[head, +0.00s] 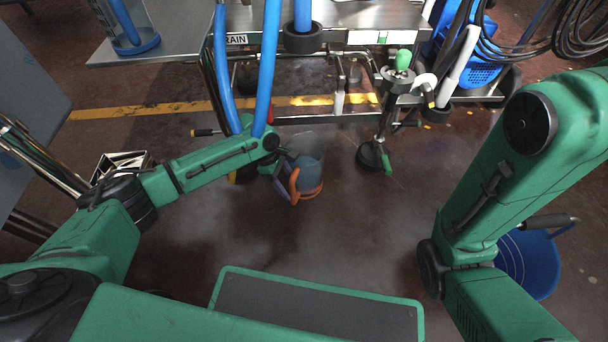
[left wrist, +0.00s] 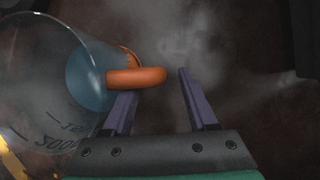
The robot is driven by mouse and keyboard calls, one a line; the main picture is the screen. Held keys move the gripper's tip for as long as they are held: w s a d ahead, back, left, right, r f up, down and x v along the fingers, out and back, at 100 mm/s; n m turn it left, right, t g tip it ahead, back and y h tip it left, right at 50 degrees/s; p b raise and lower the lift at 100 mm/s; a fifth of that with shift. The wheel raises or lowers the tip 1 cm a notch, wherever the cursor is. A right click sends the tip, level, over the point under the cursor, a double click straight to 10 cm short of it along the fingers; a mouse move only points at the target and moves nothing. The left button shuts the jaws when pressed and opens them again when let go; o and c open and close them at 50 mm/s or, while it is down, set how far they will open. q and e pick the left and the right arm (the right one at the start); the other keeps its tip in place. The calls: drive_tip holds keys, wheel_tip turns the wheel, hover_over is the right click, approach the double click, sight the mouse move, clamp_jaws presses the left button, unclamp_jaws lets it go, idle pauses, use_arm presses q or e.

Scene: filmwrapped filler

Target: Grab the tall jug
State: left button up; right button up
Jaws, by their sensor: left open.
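A clear jug (head: 308,154) with an orange handle and orange base band is at my left gripper, above the dark floor in the head view. In the left wrist view, the jug (left wrist: 62,85) lies at the left with measuring marks on its wall. Its orange handle (left wrist: 136,77) reaches across the tip of the left finger, toward the gap. My left gripper (head: 287,180) is open; its two purple fingers (left wrist: 155,82) stand apart. I cannot tell whether a finger touches the handle. My right gripper is out of view.
A metal table (head: 185,28) at the upper left carries a clear vessel (head: 128,25) with a blue base. Blue hoses (head: 267,70) hang beside a steel bench. A blue bucket (head: 530,262) stands at the right. The floor right of the jug is fairly clear.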

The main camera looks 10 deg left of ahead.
use_arm(q)
drive_tip(key=shift+d+f, duration=0.15)
drive_tip(key=shift+f, duration=0.3)
drive_tip(key=shift+r, duration=0.15)
clamp_jaws()
idle(0.8)
drive_tip(key=shift+r, duration=0.1)
